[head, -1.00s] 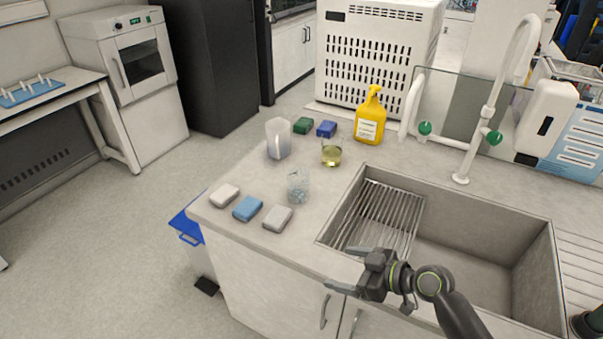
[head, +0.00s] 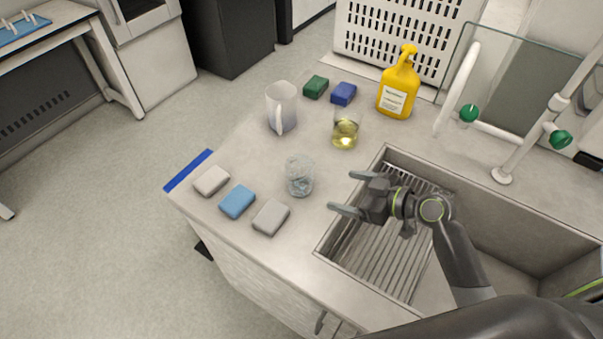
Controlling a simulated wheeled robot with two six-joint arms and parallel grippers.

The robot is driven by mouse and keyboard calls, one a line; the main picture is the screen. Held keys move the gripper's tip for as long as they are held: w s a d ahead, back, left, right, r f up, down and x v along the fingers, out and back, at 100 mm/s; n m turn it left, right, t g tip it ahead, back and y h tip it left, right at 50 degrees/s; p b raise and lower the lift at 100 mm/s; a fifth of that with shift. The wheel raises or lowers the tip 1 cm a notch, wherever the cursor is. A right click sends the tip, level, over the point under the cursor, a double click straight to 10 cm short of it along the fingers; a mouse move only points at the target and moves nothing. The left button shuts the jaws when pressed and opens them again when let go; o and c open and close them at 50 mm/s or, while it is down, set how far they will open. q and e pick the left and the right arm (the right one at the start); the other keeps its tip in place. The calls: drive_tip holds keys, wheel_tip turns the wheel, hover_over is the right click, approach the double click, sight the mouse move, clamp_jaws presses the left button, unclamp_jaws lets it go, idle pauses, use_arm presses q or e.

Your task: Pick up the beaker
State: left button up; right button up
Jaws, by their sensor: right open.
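A clear glass beaker (head: 299,177) stands upright on the counter, left of the sink. A second glass vessel (head: 345,131) with yellow liquid stands behind it to the right. My right gripper (head: 341,192) is open and empty, its fingers pointing left towards the clear beaker. In the picture a short gap lies between the fingertips and this beaker, with no contact visible. The gripper is above the sink's left edge. My left gripper is not in view.
Three sponges, white (head: 212,181), blue (head: 237,201) and grey (head: 271,217), lie left of the clear beaker. A white jug (head: 282,108), green (head: 316,87) and blue (head: 344,94) blocks and a yellow bottle (head: 398,88) stand behind. The sink (head: 480,215) with its rack is on the right.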

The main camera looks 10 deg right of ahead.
sight(310, 182)
drive_tip(key=b+x, duration=0.1)
drive_tip(key=x, duration=0.7)
drive_tip(key=shift+w+a+f+b, duration=0.2)
drive_tip(key=shift+w+a+b, duration=0.05)
drive_tip(key=shift+b, duration=0.1)
drive_tip(key=shift+w+a+f, duration=0.1)
drive_tip(key=shift+w+a, duration=0.1)
drive_tip(key=shift+w, duration=0.05)
drive_tip(key=shift+w+a+f, duration=0.1)
drive_tip(key=shift+w+a, duration=0.25)
drive_tip(key=b+x, duration=0.1)
drive_tip(key=x, duration=0.3)
drive_tip(key=shift+w, duration=0.3)
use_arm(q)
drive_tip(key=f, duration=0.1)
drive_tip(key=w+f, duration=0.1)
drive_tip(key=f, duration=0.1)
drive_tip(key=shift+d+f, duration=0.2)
use_arm(e)
drive_tip(key=shift+s, duration=0.1)
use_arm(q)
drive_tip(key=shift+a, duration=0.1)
use_arm(e)
drive_tip(key=c, duration=1.2)
